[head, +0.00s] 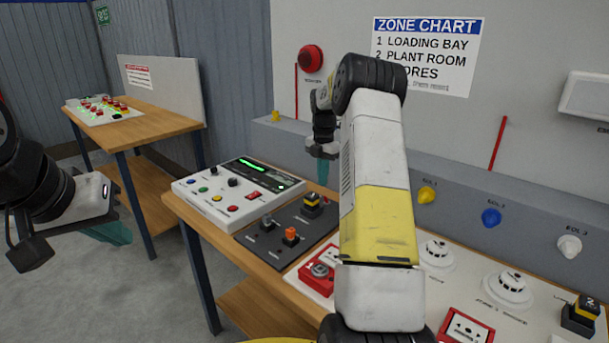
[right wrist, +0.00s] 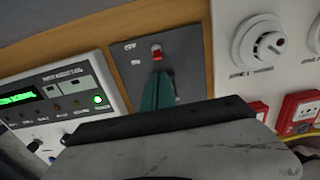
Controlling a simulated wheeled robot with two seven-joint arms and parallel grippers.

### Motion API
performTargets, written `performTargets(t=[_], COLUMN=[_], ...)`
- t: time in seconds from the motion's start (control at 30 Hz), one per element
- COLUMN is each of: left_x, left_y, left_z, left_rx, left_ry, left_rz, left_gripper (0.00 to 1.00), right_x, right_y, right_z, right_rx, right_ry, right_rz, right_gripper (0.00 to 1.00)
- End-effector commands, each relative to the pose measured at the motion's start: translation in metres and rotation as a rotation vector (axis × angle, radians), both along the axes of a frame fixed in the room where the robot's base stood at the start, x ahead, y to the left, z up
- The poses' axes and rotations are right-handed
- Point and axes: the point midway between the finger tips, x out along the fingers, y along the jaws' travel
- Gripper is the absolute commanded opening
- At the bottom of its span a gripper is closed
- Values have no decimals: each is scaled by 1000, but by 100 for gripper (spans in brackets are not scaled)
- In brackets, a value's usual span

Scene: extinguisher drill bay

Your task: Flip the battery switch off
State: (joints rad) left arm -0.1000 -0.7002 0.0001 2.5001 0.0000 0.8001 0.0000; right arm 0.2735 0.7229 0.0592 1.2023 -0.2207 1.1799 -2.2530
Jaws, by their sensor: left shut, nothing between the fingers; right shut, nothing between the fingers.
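A small red switch (right wrist: 156,52) sits on a dark grey panel in the right wrist view, with a label reading like OFF at its upper left; I take it for the battery switch. I cannot tell which way its lever is set. My right gripper (right wrist: 159,76) is shut and empty, its teal fingertips just below the switch in that picture; whether they touch it is unclear. In the head view the right gripper (head: 322,170) hangs over the far end of the dark panel (head: 262,244). My left gripper (head: 112,232) is shut and empty, away from the bench at left.
A white control panel (head: 205,200) with a green display adjoins the dark panel. Orange (head: 291,236) and black-yellow (head: 312,203) parts stand on the dark panel. Red call points (head: 318,270) and round detectors (head: 508,288) lie to the right. My right arm hides part of the bench.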

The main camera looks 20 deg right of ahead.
Motion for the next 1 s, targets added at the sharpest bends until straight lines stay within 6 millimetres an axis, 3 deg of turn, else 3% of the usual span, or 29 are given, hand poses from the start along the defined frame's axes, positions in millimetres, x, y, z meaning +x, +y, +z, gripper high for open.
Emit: performTargets(t=[0.2, 0.4, 1.0], left_x=[0, 0, 0], left_y=[0, 0, 0], left_z=[0, 0, 0], left_rx=[0, 0, 0], left_ry=[0, 0, 0], left_rz=[0, 0, 0], left_gripper=[0, 0, 0], right_x=[-1, 0, 1], right_y=[0, 0, -2], right_z=[-41, -63, -66], right_rx=[0, 0, 1], right_ry=[4, 1, -1], right_rz=[0, 0, -1], right_gripper=[0, 0, 0])
